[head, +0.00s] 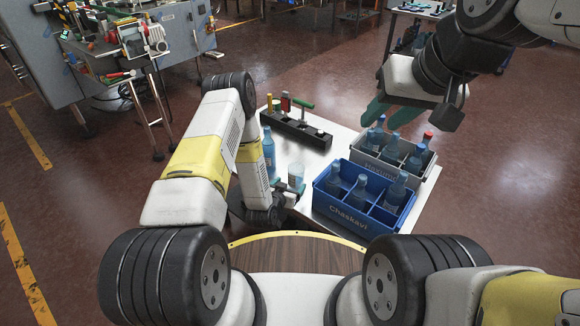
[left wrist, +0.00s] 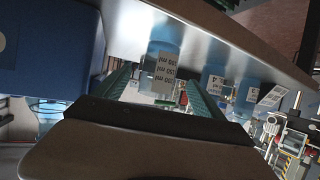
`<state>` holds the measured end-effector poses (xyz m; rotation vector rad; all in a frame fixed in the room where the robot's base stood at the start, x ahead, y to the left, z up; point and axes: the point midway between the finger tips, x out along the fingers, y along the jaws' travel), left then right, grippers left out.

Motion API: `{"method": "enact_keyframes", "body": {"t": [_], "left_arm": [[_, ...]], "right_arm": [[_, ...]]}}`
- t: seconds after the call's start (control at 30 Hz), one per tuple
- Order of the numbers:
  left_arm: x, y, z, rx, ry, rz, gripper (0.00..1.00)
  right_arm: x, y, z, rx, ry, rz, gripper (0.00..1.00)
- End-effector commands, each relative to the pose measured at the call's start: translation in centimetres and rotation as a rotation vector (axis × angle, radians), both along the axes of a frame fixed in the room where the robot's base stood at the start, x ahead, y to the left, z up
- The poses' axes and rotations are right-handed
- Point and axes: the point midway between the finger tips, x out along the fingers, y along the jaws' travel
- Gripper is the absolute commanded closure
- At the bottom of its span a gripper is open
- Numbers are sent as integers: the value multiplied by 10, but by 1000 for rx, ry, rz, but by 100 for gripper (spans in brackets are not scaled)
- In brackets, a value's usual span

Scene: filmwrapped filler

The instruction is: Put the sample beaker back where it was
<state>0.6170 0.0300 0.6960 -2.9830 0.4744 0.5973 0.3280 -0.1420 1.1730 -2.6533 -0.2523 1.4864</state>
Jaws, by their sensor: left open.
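The sample beaker (head: 296,175), clear with a bluish tint, stands upright near the front left edge of the white table. In the left wrist view the beaker (left wrist: 164,62) shows a label with ml marks. My left gripper (head: 284,189) is low beside the beaker in the head view. In the left wrist view my left gripper (left wrist: 160,92) is open, its green fingers on either side of the beaker; whether they touch it I cannot tell. My right gripper (head: 390,114) is open over the back of the grey crate, its teal fingers apart.
A blue crate (head: 345,216) and a grey crate (head: 383,167), both holding bottles, fill the table's right side. A black rack (head: 297,130) with several items stands at the back. A blue bottle (head: 268,155) stands behind my left gripper. Bare table (head: 315,158) lies between rack and crates.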

Motion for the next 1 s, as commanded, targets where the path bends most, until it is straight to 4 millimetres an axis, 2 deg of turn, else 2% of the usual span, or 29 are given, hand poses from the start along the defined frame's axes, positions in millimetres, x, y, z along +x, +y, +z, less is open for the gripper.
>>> {"method": "enact_keyframes", "body": {"t": [0.1, 0.17, 0.27, 0.37, 0.5, 0.67, 0.77, 0.87, 1.0], "left_arm": [[-9, 3, 5, 0, 0, 0, 20], [-8, 4, 10, 2, 0, -1, 20], [4, 8, 28, 10, 9, 0, 20], [23, 14, 60, 25, 35, 2, 20], [46, 27, 122, 48, 91, 11, 20], [51, 44, 197, 67, 165, 32, 20], [42, 55, 244, 73, 212, 48, 20], [26, 66, 289, 74, 260, 67, 20], [-11, 80, 347, 68, 326, 95, 20]], "right_arm": [[0, 0, 0, 0, 0, 0, 64], [0, 0, 0, 0, 0, 0, 64], [0, 0, 0, 0, 0, 0, 64], [0, 0, 0, 0, 0, 0, 64], [0, 0, 0, 0, 0, 0, 64], [0, 0, 0, 0, 0, 0, 64], [0, 0, 0, 0, 0, 0, 64], [0, 0, 0, 0, 0, 0, 64], [0, 0, 0, 0, 0, 0, 64]]}}
